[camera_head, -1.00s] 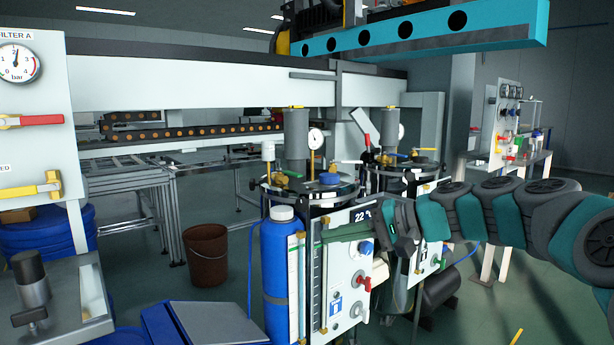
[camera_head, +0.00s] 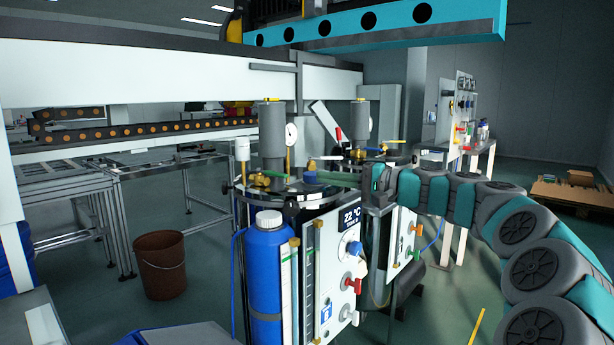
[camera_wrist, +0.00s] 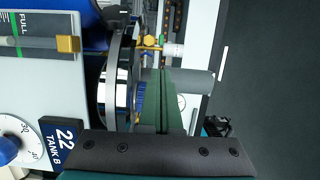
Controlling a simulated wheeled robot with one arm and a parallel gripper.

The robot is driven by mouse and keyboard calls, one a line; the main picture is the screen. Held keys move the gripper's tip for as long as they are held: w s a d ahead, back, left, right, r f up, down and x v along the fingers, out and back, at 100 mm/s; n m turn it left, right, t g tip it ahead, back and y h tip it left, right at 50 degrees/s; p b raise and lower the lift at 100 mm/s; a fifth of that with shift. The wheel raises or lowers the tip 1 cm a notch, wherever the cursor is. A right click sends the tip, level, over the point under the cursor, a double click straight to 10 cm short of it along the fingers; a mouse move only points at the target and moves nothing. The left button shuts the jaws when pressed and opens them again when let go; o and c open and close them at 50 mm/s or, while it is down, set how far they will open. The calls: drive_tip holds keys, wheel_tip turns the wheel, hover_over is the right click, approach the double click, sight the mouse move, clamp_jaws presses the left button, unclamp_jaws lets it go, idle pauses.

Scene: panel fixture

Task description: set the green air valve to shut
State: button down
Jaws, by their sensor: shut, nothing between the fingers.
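The green valve lever (camera_head: 287,171) sits on a brass fitting (camera_head: 260,180) on the lid of the near tank, above the panel marked 22. My gripper (camera_head: 328,180) comes in from the right at about lid height, its thin green fingers pointing left toward the lever. The fingers are shut and empty. Contact cannot be told.
A dark blue cap (camera_head: 310,177) on the lid lies close to the fingers, also in the wrist view (camera_wrist: 140,100). A gauge (camera_head: 291,134) and a grey cylinder (camera_head: 271,135) rise behind. A second tank with a yellow lever (camera_head: 392,141) stands to the right.

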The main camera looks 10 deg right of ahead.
sight(295, 189)
drive_tip(key=x, duration=0.8)
drive_tip(key=shift+w+a+p, duration=0.25)
drive_tip(key=shift+a+p, duration=0.05)
